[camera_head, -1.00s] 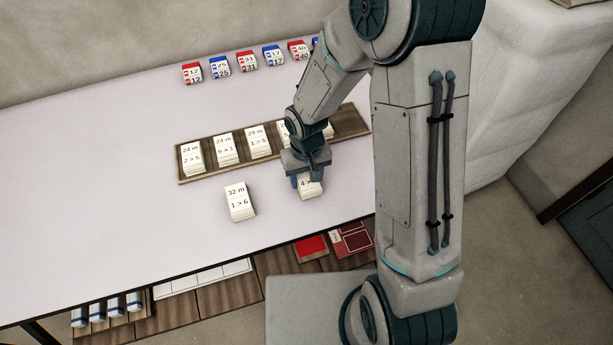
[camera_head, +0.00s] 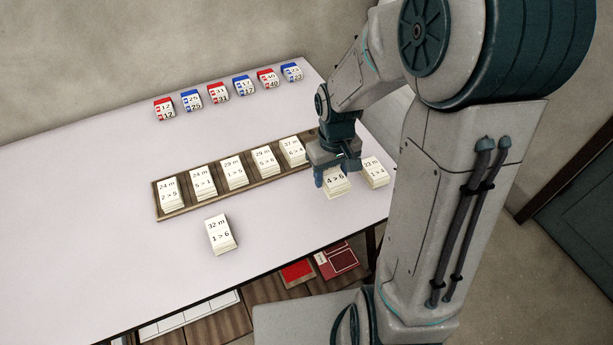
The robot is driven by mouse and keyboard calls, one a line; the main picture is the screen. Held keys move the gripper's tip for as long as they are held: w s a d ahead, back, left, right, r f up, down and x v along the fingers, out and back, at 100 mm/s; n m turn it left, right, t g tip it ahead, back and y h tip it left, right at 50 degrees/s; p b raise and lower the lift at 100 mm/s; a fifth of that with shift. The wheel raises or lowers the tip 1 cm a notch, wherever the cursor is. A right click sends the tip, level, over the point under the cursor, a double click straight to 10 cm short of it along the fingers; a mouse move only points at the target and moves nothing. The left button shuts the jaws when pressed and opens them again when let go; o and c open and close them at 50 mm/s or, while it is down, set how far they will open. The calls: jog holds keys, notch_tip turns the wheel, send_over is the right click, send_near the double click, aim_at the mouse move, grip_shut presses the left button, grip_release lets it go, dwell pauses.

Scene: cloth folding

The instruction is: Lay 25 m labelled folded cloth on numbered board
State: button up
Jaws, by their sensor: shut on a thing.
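My gripper (camera_head: 336,168) is shut on a white folded cloth (camera_head: 337,184) labelled "4 > 6". The upper line of its label is hidden by the gripper, and I cannot tell whether it clears the table. It is just right of the brown wooden board (camera_head: 163,212). The board bears a row of white folded cloths, with labels that look like 24 m, 24 m, 29 m, 29 m and 27 m (camera_head: 294,151). The board's right end is partly hidden behind my gripper. No numbers on the board itself can be made out.
A loose cloth labelled 32 m (camera_head: 221,234) lies in front of the board. Another, seemingly 22 m (camera_head: 375,172), lies right of my gripper near the table's right edge. Several red and blue numbered blocks (camera_head: 218,93) line the back. The table's left side is clear.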

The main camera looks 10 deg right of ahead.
jog(key=w+d+r+b, duration=0.2)
jog(key=w+d+b, duration=0.1)
jog(key=w+d, duration=1.05)
jog(key=w+a+f, duration=0.2)
jog(key=a, duration=0.1)
jog(key=w+a+f, duration=0.2)
jog(key=a, duration=0.2)
jog(key=w+a+f, duration=0.3)
jog(key=a, duration=0.1)
jog(key=shift+a+p, duration=0.1)
jog(key=shift+p, duration=0.2)
jog(key=shift+w+a+f, duration=0.1)
jog(key=shift+f, duration=2)
jog(key=shift+f, duration=0.2)
jog(key=o, duration=1)
jog(key=shift+c, duration=0.2)
